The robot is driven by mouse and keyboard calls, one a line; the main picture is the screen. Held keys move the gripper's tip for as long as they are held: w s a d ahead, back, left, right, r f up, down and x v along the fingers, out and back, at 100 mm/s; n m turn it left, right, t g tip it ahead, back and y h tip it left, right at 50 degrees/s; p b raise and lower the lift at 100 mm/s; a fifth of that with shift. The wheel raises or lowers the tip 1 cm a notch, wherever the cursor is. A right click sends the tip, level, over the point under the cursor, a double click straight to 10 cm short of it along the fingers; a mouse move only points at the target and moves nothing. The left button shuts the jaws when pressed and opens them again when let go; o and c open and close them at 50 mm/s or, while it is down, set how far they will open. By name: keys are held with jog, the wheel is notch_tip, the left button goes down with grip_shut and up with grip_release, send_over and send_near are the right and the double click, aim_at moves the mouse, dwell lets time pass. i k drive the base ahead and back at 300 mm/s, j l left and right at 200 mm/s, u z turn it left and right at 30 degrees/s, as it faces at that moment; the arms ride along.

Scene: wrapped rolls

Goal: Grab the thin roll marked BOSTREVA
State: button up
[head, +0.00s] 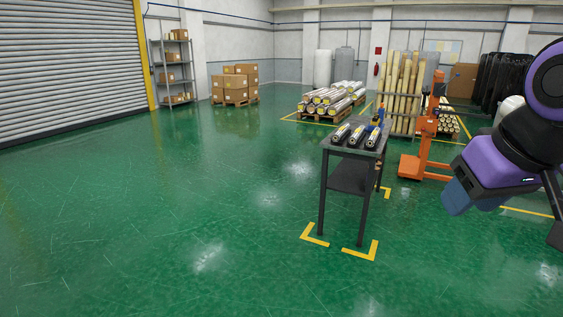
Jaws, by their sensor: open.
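Three thin dark-wrapped rolls lie side by side on a small dark table (327,146): a left roll (341,132), a middle roll (357,135) and a right roll (373,138). Each has a pale label, too small to read, so I cannot tell which is marked BOSTREVA. My gripper (474,201) is at the right edge of the head view, with blue fingers below a purple body. It is open and empty, well apart from the table and rolls.
Small blue and yellow items (380,115) stand at the table's back. An orange lifter (425,150) stands right of the table. Behind are a pallet of larger rolls (330,98) and boxes (235,83). Green floor (170,210) left and in front is clear.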

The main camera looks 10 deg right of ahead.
aim_at(371, 142)
jog(key=i+l+z, duration=0.35)
jog(key=i, duration=0.2)
jog(key=i+l+z, duration=0.35)
jog(key=i, duration=0.2)
jog(key=i+z, duration=0.4)
jog(key=i, duration=0.15)
jog(key=i+u, duration=0.15)
jog(key=i, duration=0.45)
jog(key=i+l+u, duration=0.15)
jog(key=i, duration=0.45)
jog(key=i+l+u, duration=0.15)
jog(key=i, duration=0.4)
jog(key=i+l+u, duration=0.35)
jog(key=i+u, duration=0.15)
jog(key=i+l+u, duration=0.45)
jog(key=i+l, duration=0.1)
jog(key=l, duration=0.05)
